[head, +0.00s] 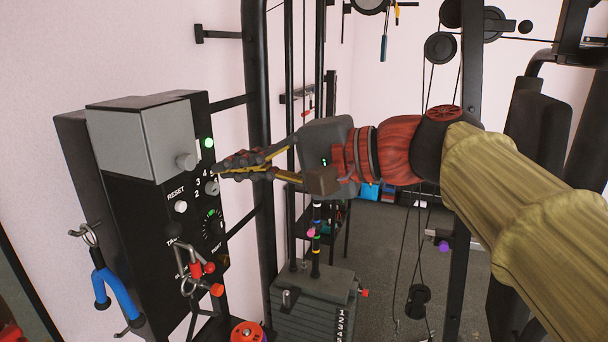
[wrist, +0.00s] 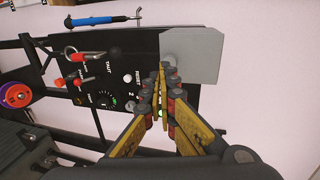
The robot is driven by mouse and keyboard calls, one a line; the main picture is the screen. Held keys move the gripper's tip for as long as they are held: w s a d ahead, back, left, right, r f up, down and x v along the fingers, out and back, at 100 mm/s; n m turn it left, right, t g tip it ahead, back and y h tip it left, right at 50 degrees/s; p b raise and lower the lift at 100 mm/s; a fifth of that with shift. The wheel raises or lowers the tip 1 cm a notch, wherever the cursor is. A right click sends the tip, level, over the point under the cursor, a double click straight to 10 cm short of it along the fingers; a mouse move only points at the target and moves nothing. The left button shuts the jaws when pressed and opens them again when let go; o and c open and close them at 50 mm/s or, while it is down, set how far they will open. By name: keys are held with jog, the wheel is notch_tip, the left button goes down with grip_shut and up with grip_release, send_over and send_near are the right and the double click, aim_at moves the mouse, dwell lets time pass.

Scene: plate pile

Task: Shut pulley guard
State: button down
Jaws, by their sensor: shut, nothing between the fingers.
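A grey box-shaped cover (head: 135,142), apparently the pulley guard, stands out from the upper part of a black panel unit (head: 140,215) on the left. It has a round grey knob (head: 185,161) near its lower right corner. The cover also shows at the top right of the wrist view (wrist: 194,55). My gripper (head: 222,165) is shut and empty in front of the panel, just right of the knob in the head view. In the wrist view its fingertips (wrist: 158,76) overlap the cover's near edge; contact cannot be told. The cover's hinge is not visible.
A green light (head: 208,143), a RESET button (head: 180,207) and a dial (head: 212,222) sit on the panel. A blue-handled tool (head: 112,288) and red-tipped clips (head: 200,270) hang in front. Black uprights (head: 257,120) and a weight stack (head: 312,302) stand to the right.

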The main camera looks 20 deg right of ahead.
jog(key=f+p+v, duration=0.2)
jog(key=v, duration=0.6)
jog(key=w+d+f+m+h, duration=0.1)
jog(key=d+f+h, duration=0.4)
jog(key=f, duration=0.5)
jog(key=s+d+f+n+g+h, duration=0.1)
jog(key=s+d+f+n+h, duration=0.15)
jog(key=f, duration=0.45)
jog(key=s+d+f+n+g+h, duration=0.15)
jog(key=s+f, duration=0.25)
jog(key=f, duration=0.4)
jog(key=s+d+f+n+g+h, duration=0.2)
jog(key=s+d+f+h, duration=0.1)
jog(key=f, duration=0.4)
jog(key=shift+s+a+f+n+t, duration=0.1)
jog(key=shift+s+a+f+n, duration=0.15)
jog(key=shift+a+n, duration=0.3)
jog(key=shift+s+a+f+n+t, duration=0.2)
jog(key=shift+a+n, duration=0.1)
jog(key=shift+a, duration=0.4)
jog(key=shift+s+a+f+n+t, duration=0.1)
jog(key=shift+s+a+f+n, duration=0.15)
jog(key=shift+a+n, duration=0.3)
